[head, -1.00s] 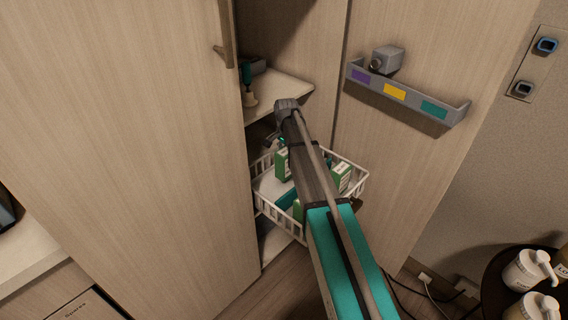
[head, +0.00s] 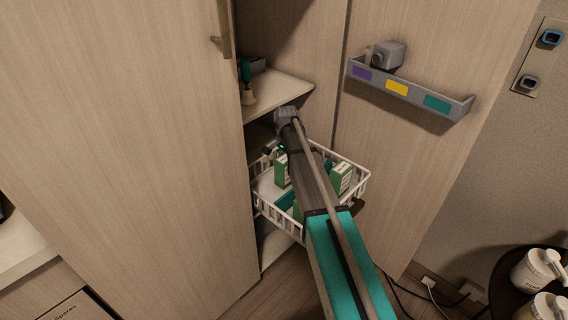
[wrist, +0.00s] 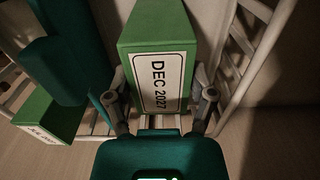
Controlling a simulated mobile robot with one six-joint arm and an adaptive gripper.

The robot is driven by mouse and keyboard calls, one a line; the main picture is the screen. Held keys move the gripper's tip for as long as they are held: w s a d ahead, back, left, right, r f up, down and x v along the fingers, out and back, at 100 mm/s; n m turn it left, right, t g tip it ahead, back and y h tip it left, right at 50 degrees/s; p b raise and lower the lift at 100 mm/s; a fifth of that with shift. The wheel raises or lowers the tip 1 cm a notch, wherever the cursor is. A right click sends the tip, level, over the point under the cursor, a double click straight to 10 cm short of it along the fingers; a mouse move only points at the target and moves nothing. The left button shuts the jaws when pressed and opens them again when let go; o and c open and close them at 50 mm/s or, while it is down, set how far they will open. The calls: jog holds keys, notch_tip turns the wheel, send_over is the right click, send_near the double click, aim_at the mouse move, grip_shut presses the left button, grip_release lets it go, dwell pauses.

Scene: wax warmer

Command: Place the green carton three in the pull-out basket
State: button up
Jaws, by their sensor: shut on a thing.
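My gripper (wrist: 163,108) is shut on a green carton (wrist: 160,28) with a white label reading "DEC 2027", one finger on each side of it. In the head view my gripper (head: 272,148) is partly hidden by my arm, over the left side of the white wire pull-out basket (head: 262,206). A green carton (head: 282,172) stands upright below it there, apparently the held one. Whether it touches the basket floor I cannot tell. Basket wires (wrist: 238,40) show beside the carton in the wrist view. I cannot read which carton is number three.
Another green carton (head: 341,178) stands at the basket's right; one (wrist: 48,118) lies left of my gripper in the wrist view. Teal items (wrist: 62,65) lie close by on the left. A shelf (head: 280,92) is above the basket, and an open door with a grey rack (head: 410,95) is on the right.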

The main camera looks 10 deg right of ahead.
jog(key=shift+f, duration=0.2)
jog(key=o, duration=1.3)
jog(key=shift+r, duration=0.1)
jog(key=shift+c, duration=0.2)
jog(key=shift+r, duration=0.1)
notch_tip(320, 180, up, 12)
jog(key=p, duration=1.2)
jog(key=s+n, duration=1)
jog(key=s, duration=1.9)
jog(key=shift+a+n, duration=0.25)
jog(key=shift+n, duration=0.15)
